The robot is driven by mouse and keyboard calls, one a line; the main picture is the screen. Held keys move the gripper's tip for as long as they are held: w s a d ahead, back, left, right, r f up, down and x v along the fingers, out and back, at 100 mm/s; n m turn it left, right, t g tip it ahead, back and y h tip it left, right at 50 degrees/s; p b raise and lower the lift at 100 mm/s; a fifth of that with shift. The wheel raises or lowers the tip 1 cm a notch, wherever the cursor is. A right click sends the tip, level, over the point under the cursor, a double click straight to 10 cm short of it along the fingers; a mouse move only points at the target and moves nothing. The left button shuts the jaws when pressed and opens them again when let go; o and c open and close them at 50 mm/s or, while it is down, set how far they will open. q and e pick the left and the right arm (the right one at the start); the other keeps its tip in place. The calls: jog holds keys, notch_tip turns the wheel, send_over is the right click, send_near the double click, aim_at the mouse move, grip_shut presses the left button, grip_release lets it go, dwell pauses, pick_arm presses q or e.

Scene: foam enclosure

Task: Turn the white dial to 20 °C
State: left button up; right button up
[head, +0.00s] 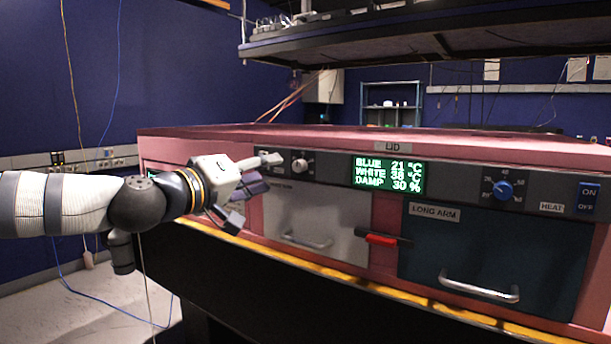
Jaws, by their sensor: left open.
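The white dial (301,165) is on the front panel of the pink enclosure, just right of my left gripper. My left gripper (253,188) is open and empty in front of the panel. Its upper fingertip is close to the left side of the dial; I cannot tell whether they touch. The green display (388,175) reads BLUE 21 °C, WHITE what looks like 38 °C, and DAMP 30 %. The scale around the white dial is too small to read and partly hidden by the gripper. My right gripper is not in view.
A blue dial (503,190) and an ON/OFF switch (587,198) are at the panel's right. Below are a white door (315,220) and a dark LONG ARM door (480,255), both with handles. A red latch (381,239) sticks out between them. A shelf (420,40) hangs above.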

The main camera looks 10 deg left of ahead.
aim_at(297, 167)
pick_arm(q)
jog(key=x, duration=0.2)
jog(key=f+x, duration=0.1)
jog(key=x, duration=0.2)
jog(key=b+x, duration=0.1)
jog(key=x, duration=0.2)
jog(key=shift+w+d+f, duration=0.1)
jog(key=shift+f, duration=0.05)
jog(key=shift+w+d+r, duration=0.2)
jog(key=shift+w, duration=0.25)
grip_shut()
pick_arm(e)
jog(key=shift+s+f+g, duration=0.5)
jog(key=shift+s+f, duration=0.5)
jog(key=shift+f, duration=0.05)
